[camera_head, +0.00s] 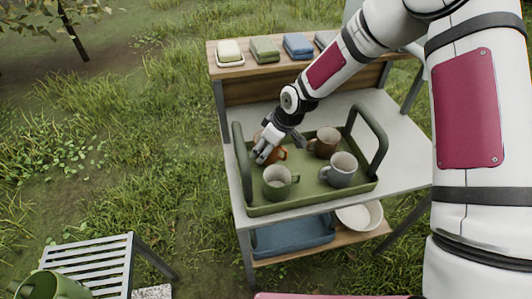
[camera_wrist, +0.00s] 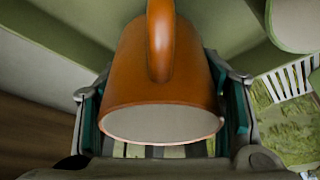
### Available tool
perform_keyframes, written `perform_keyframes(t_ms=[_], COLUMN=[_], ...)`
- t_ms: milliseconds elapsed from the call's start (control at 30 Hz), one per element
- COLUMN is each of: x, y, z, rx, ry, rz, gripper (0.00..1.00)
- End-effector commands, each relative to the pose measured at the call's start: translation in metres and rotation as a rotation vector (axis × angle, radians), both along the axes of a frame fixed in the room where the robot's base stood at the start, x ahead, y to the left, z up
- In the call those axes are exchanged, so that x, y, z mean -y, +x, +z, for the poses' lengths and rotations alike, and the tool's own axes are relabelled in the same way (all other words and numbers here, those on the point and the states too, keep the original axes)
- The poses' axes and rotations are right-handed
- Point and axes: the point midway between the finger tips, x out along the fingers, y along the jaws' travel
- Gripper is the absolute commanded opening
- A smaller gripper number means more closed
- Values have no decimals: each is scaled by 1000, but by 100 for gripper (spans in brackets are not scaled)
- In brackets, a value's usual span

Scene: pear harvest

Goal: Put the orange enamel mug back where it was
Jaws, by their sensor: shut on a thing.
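The orange enamel mug (camera_head: 282,154) is at the back left of the green tray (camera_head: 318,199), largely hidden by my gripper (camera_head: 262,152) in the head view. My gripper is shut on the mug. In the wrist view the mug (camera_wrist: 195,65) fills the middle, its handle toward the top and its pale rim toward the bottom. The teal finger pads of my gripper (camera_wrist: 162,105) press on both sides of it. I cannot tell whether the mug's base touches the tray floor.
The tray also holds a green mug (camera_head: 276,190) in front, a brown mug (camera_head: 323,148) behind right and a grey mug (camera_head: 339,178) at right. Two tall tray handles (camera_head: 241,160) rise at the ends. Folded cloths (camera_head: 265,49) lie on the back shelf. The grey tabletop (camera_head: 400,165) is bare at right.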

Motion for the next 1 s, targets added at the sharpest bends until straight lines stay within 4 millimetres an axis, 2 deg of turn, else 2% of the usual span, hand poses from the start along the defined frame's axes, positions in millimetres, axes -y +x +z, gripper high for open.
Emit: perform_keyframes(t_ms=[100, 200, 533, 567, 633, 1000], x=[0, 0, 0, 0, 0, 0], y=[-1, 0, 1, 0, 0, 0], z=[-18, -27, -30, -30, -30, -28], rx=[-4, 0, 0, -1, -1, 0], ry=[0, 0, 0, -1, -1, 0], rz=[-1, -1, 0, -1, -1, -1], gripper=[24, 24, 24, 66, 81, 82])
